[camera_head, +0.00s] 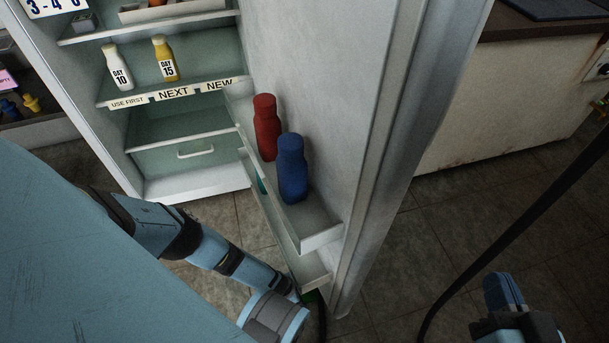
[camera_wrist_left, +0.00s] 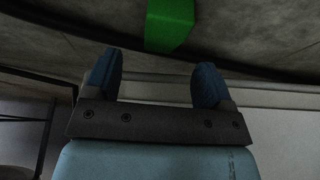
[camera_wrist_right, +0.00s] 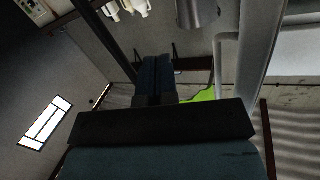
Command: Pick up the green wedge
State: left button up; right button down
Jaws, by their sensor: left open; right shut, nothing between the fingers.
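The green wedge (camera_wrist_left: 170,24) lies on the floor at the top of the left wrist view, partly cut off by the frame edge. My left gripper (camera_wrist_left: 157,62) is open, with the wedge beyond its fingertips and nothing between the fingers. The left fingers are hidden there. My right gripper (camera_head: 504,291) is shut and empty at the lower right; its closed fingers (camera_wrist_right: 155,78) show in the right wrist view.
The open fridge door (camera_head: 330,80) has a shelf holding a red bottle (camera_head: 266,128) and a blue bottle (camera_head: 292,170). A black hose (camera_head: 520,212) crosses the right side. A cream counter (camera_head: 510,105) stands at the back right. Tiled floor (camera_head: 395,270) is free between door and hose.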

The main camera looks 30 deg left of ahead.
pick_arm(q)
jog(key=b+x, duration=0.4)
jog(key=x, duration=0.1)
jog(key=shift+s+a+f, duration=0.1)
jog(key=shift+a, duration=0.15)
jog(key=shift+f, duration=0.2)
pick_arm(e)
jog(key=n, duration=0.1)
jog(key=w+d+n+t, duration=0.1)
jog(key=w+n, duration=0.1)
jog(key=shift+w+d+r+y, duration=0.1)
jog(key=shift+d+r+y, duration=0.15)
jog(key=shift+y, duration=0.15)
pick_arm(q)
jog(key=c, duration=1)
jog(key=shift+r, duration=0.15)
jog(key=shift+c, duration=0.2)
pick_arm(e)
jog(key=shift+a, duration=0.1)
